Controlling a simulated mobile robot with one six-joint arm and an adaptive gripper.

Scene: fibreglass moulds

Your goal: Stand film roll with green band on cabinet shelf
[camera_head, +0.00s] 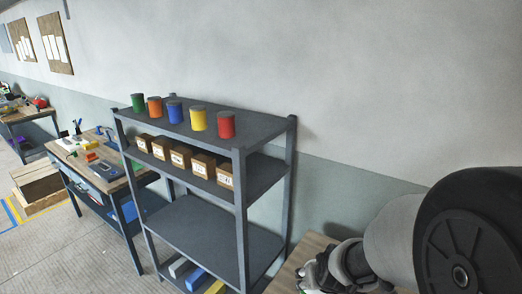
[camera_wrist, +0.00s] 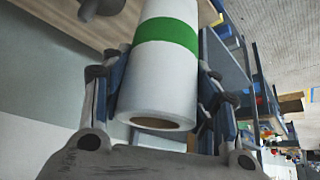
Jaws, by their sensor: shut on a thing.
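The film roll (camera_wrist: 160,85) is white with a green band (camera_wrist: 165,38) around it and a hollow brown core at its near end. In the wrist view it lies between the two fingers of my gripper (camera_wrist: 163,70), which is shut on it. In the head view my gripper (camera_head: 325,272) is at the bottom right, partly cut off, and the roll cannot be made out there. No closed cabinet is clearly visible. A grey open shelving unit (camera_head: 240,195) stands at the centre of the head view.
Several coloured tins, including a red one (camera_head: 226,125), stand on the unit's top. Cardboard boxes (camera_head: 203,164) fill the shelf below; the lower shelf (camera_head: 205,232) is bare. A workbench (camera_head: 92,165) with tools stands left. A wooden top (camera_head: 300,262) lies near my gripper.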

